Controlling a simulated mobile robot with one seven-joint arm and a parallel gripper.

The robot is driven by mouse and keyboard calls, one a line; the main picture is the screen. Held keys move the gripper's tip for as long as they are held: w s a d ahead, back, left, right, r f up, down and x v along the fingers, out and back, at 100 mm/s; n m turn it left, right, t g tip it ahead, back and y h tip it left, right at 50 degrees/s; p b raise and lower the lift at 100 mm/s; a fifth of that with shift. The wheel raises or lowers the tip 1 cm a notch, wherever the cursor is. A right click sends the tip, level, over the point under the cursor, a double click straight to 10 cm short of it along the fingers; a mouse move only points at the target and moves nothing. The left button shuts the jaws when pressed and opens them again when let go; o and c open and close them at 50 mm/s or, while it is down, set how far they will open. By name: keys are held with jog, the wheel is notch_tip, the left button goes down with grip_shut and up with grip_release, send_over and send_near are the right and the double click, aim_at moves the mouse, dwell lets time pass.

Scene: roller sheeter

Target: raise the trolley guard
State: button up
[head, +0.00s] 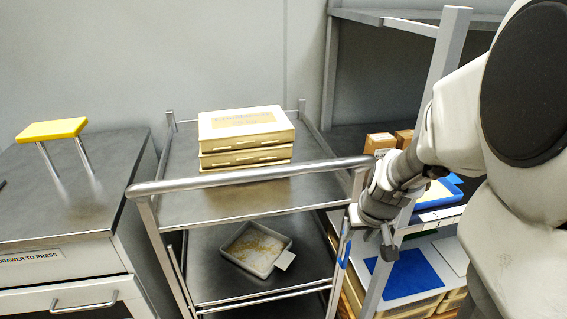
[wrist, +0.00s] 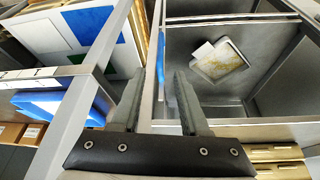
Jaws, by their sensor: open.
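The metal trolley (head: 230,205) stands in the middle of the head view, with a thick handle bar (head: 250,180) across its near top edge. A thinner rail (head: 178,270), which looks like the guard, hangs low across the front near the lower shelf. I cannot tell for certain which bar is the guard. My gripper (head: 388,243) is at the trolley's right front corner, beside the post. In the wrist view my gripper (wrist: 158,100) is open, its two fingers apart, with a thin upright post (wrist: 152,60) seen between them. I cannot tell whether they touch it.
Stacked boxes (head: 243,127) sit on the trolley's top shelf. A tray of crumbs (head: 256,250) lies on the lower shelf. A rack (head: 440,60) with blue sheets (head: 405,275) stands close on the right. A cabinet (head: 60,210) with a yellow-topped handle (head: 52,129) is at left.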

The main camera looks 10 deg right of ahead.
jog(key=b+x, duration=0.6)
jog(key=x, duration=0.8)
jog(key=shift+f+b, duration=0.3)
grip_shut()
dwell(0.6)
